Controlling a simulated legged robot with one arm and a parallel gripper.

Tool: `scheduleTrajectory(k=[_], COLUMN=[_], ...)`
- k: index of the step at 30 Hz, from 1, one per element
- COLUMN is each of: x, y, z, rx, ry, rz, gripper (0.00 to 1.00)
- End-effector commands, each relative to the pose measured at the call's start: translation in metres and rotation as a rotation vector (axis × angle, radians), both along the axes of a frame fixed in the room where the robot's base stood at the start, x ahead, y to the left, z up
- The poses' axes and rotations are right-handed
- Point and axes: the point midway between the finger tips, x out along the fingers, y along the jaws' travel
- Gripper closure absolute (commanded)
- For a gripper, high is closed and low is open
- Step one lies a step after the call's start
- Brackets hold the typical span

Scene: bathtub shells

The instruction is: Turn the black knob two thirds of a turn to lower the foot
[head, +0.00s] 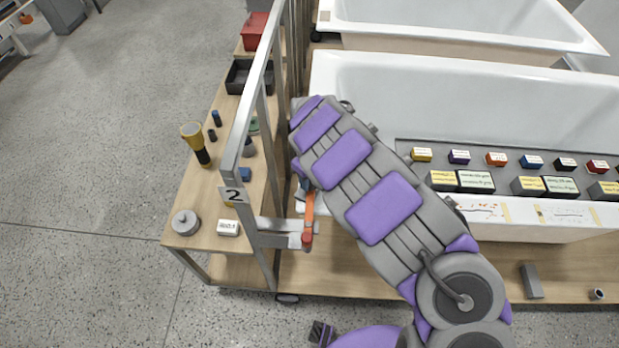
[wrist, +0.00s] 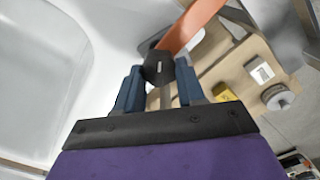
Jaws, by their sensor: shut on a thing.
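The black knob (wrist: 158,67) shows in the wrist view between the two blue fingertips of my gripper (wrist: 159,76), which is shut on it. An orange bar (wrist: 192,24) rises right beside the knob and partly overlaps it in that view. In the head view the orange bar (head: 309,212) stands by the cart's metal frame, and my arm hides the knob and most of my gripper. I cannot make out the foot, and no turn mark on the knob is visible.
A metal post frame (head: 250,110) marked 2 stands left. A wooden shelf (head: 205,205) holds a flashlight (head: 196,140) and small parts. Floor is open at left.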

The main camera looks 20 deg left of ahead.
Motion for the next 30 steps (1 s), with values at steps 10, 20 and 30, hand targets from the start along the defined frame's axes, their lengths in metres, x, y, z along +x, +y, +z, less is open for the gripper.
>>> scheduleTrajectory(k=[10,20,30], x=[-0.0019,-0.0026,-0.0016], y=[0.0021,0.0000,-0.0007], z=[0.0021,0.0011,0.0010], rx=[0.007,0.004,0.005], ry=[0.000,0.001,0.000], rz=[-0.017,-0.079,-0.078], gripper=[0.92,0.92,0.38])
